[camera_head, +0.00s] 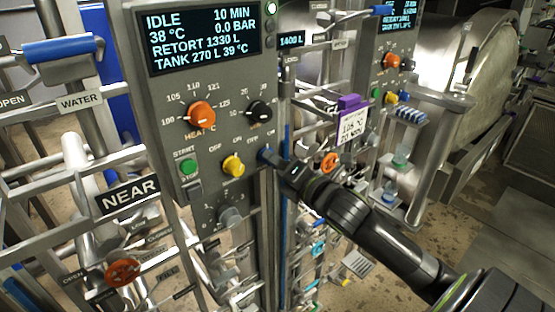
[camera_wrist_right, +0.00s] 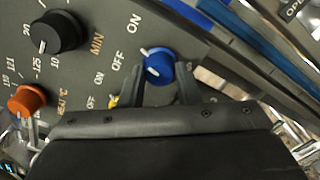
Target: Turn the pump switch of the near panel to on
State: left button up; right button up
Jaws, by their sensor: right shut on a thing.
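The near panel (camera_head: 210,120) carries a blue knob (camera_head: 263,156) at its right edge, with OFF and ON marks. Beside it is a yellow knob (camera_head: 233,166), also with OFF and ON marks. No pump label is readable on either. My right gripper (camera_head: 272,160) is shut on the blue knob. In the right wrist view the blue knob (camera_wrist_right: 158,67) sits between the two fingertips (camera_wrist_right: 160,84), and its white mark points up and left, about between OFF and ON. The gripper hides its lower part. My left gripper is not in view.
The panel also has an orange heat knob (camera_head: 201,115), a black minutes knob (camera_head: 260,111), a green start button (camera_head: 188,168) and a display (camera_head: 203,35) reading IDLE. A NEAR sign (camera_head: 128,196) hangs on the rails at left. A second panel and a large steel vessel (camera_head: 455,45) stand behind.

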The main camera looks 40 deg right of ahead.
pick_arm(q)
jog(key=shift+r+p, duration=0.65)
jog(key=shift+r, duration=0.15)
pick_arm(e)
jog(key=shift+r+m, duration=0.15)
jog(key=shift+m, duration=1.55)
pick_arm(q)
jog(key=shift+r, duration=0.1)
pick_arm(e)
jog(key=o, duration=1)
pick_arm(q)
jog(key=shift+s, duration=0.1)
pick_arm(e)
jog(key=shift+f, duration=0.2)
